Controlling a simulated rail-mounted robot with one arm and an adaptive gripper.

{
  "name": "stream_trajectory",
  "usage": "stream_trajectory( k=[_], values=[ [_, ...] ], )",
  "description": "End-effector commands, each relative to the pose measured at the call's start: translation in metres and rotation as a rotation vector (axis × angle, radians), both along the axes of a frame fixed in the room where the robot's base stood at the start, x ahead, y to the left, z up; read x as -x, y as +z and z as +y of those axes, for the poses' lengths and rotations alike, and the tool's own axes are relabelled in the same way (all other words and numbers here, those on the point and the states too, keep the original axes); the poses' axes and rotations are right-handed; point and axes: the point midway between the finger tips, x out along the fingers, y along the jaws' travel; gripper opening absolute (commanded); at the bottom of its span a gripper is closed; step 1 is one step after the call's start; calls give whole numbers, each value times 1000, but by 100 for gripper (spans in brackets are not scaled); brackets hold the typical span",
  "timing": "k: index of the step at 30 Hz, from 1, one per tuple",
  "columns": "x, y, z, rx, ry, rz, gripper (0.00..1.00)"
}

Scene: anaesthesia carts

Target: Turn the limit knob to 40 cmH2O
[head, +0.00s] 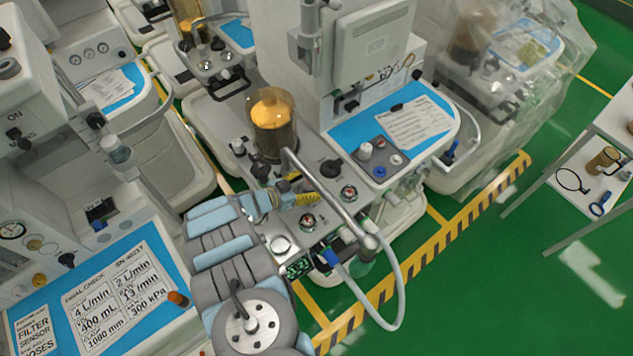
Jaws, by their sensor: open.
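My gripper (306,189) is in the middle of the head view, at the end of my grey and light-blue arm. Its yellow and dark fingers are open, above the front panel of the central cart (240,112), close to a bent metal tube. Near it stand a black knob (333,168) to the right and another black knob (260,172) to the left. Two small round dials (349,192) and (307,220) are on the same panel. No label or scale is readable, so I cannot tell which is the limit knob or its setting. Contact with any knob cannot be made out.
An amber-filled canister (271,122) stands just behind my gripper. The metal tube (325,195) and a pale hose (399,280) cross the cart's front right. Other carts stand close on the left and behind. Green floor (480,285) is open at the right, past a yellow-black strip.

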Motion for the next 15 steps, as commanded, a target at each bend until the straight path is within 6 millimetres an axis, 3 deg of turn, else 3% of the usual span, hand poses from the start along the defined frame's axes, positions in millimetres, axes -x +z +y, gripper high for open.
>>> stream_trajectory(
  k=[15],
  values=[
    [2,4,-1,-2,193,4,75]
  ],
)
